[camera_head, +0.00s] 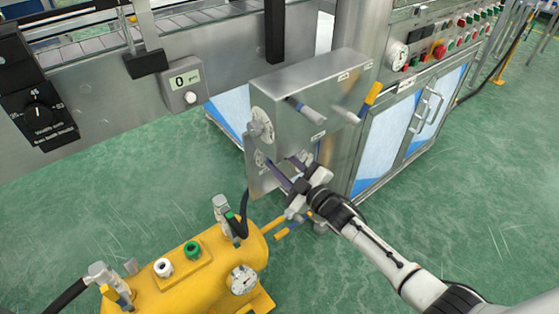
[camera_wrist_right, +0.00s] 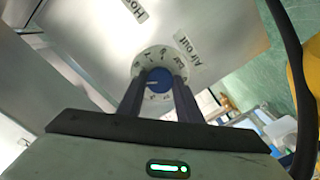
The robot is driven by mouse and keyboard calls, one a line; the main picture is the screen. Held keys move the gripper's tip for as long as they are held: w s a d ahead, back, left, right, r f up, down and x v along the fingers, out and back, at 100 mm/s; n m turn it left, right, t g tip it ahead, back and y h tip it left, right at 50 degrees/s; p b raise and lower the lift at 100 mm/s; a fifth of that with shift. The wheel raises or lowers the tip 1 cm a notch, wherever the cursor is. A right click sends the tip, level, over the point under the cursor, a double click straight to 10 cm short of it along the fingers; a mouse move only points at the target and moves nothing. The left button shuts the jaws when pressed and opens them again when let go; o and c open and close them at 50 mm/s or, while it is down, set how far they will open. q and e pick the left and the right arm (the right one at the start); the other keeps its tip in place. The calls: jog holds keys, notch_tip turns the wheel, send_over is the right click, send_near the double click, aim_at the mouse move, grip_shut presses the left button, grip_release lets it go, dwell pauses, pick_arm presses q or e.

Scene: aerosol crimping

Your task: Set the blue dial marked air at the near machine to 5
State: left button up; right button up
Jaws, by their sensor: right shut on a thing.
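The blue dial (camera_wrist_right: 157,80) sits on a round white numbered scale (camera_wrist_right: 143,62) on a steel panel in the right wrist view. The label beside it reads "Air out". My right gripper (camera_wrist_right: 160,88) has its two dark fingers on either side of the dial and is shut on it. A white pointer mark shows on the dial, but the number it points to is too small to read. In the head view my right gripper (camera_head: 291,178) reaches the lower front of the steel box (camera_head: 317,88) and hides the dial. My left gripper is not in view.
A yellow tank (camera_head: 195,275) with valves and a gauge stands close in front of the box. A white gauge (camera_head: 261,125) and projecting handles (camera_head: 371,98) are on the box. A dark hose (camera_wrist_right: 288,60) runs along the right in the wrist view.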

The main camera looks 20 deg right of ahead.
jog(key=o, duration=1)
jog(key=shift+o, duration=0.2)
pick_arm(q)
jog(key=p, duration=0.2)
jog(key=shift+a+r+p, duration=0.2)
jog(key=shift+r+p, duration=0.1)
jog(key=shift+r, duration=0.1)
pick_arm(e)
jog(key=v, duration=1)
jog(key=shift+s, duration=0.2)
